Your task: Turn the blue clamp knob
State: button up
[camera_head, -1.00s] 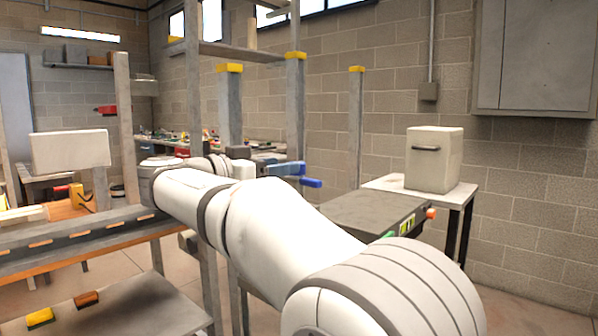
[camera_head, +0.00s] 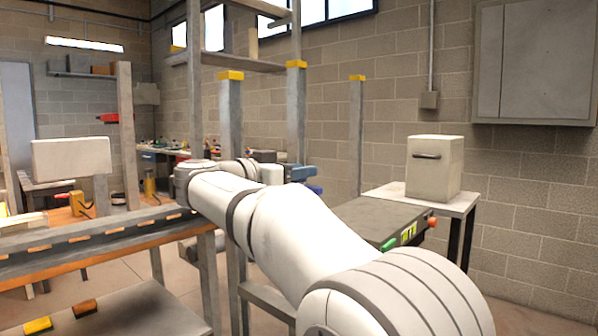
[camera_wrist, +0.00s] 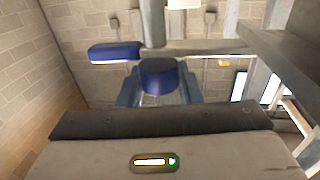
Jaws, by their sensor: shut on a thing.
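The blue clamp knob (camera_wrist: 158,76) is a dark blue rounded piece in the middle of the wrist view. My gripper (camera_wrist: 159,92) has its two light blue fingers on either side of it and is shut on it. A second dark blue piece (camera_wrist: 115,51), like a short bar, lies just left of the knob, apart from the fingers. In the head view my gripper (camera_head: 298,173) is small, at the end of my white arm. A dark blue part (camera_head: 315,190) shows just right of and below it. The knob's contact with the fingers is hidden there.
Grey wooden posts with yellow caps (camera_head: 231,75) stand close around the gripper. A wooden workbench (camera_head: 100,235) is at the left.

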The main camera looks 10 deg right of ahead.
jog(key=c, duration=0.4)
jog(key=shift+o, duration=0.2)
jog(key=shift+f+t+b, duration=0.2)
jog(key=shift+t+b, duration=0.1)
jog(key=shift+b, duration=0.35)
